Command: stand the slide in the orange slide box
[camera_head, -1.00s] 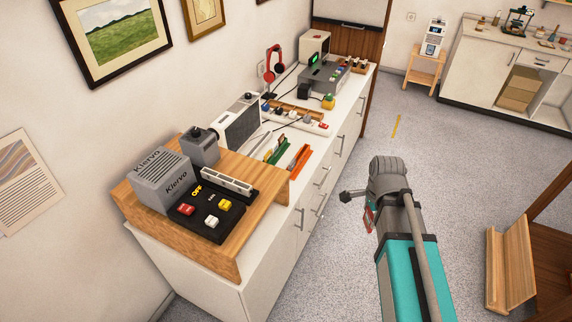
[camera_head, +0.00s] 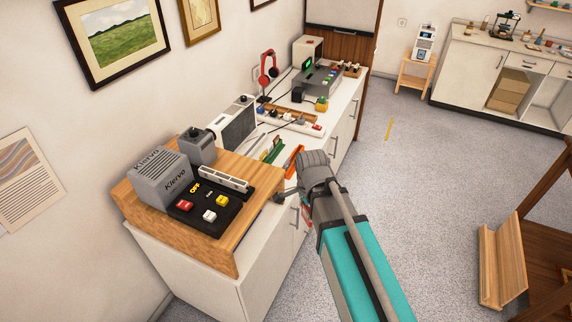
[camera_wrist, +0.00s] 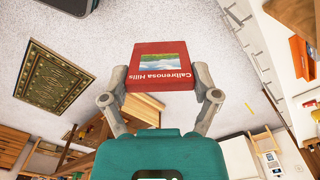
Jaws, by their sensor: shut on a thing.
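My gripper (camera_wrist: 160,82) is shut on the slide (camera_wrist: 158,66), a red-framed square with a landscape picture and white lettering that reads upside down in the wrist view. The two fingers hold it by opposite sides. In the head view a small red part of the slide (camera_head: 307,214) shows beside my gripper, at the counter's front side. The orange slide box (camera_head: 294,160) is a narrow box on the white counter, partly hidden behind my wrist. An orange shape at the right edge of the wrist view (camera_wrist: 301,57) appears to be this box. The slide is apart from it.
A green box (camera_head: 273,150) lies left of the orange one on the counter. A raised wooden shelf (camera_head: 232,205) with a black button panel (camera_head: 205,208) stands nearer. A power strip (camera_head: 290,120) and red headphones (camera_head: 267,72) are farther back.

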